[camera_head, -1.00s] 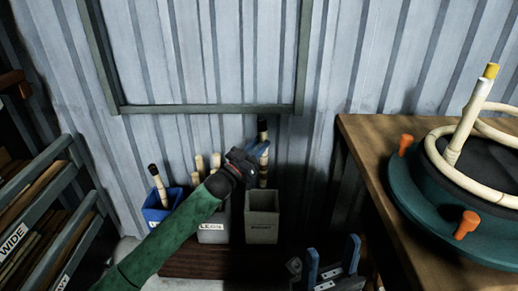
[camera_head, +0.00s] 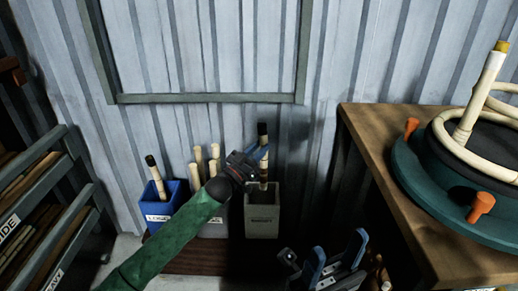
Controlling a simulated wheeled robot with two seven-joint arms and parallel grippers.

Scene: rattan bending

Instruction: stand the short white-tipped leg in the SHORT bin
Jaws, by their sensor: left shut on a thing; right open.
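My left gripper (camera_head: 258,154) is shut on an upright leg (camera_head: 263,174) and holds it over the right-hand grey bin (camera_head: 262,222). The leg has a dark top end, a pale section and brown bands. Its lower end reaches into the bin's mouth and is hidden, so I cannot tell whether it touches the bottom or has a white tip. The bin's label is too small to read surely. My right gripper (camera_head: 336,256) is open and empty at the lower middle, its two blue fingers apart.
Left of that bin stand a middle grey bin (camera_head: 214,230) with several pale legs and a blue bin (camera_head: 157,208) with a dark-tipped leg. A wooden table (camera_head: 375,135) with a teal round fixture (camera_head: 420,195) is at right. A slatted rack (camera_head: 45,185) is at left.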

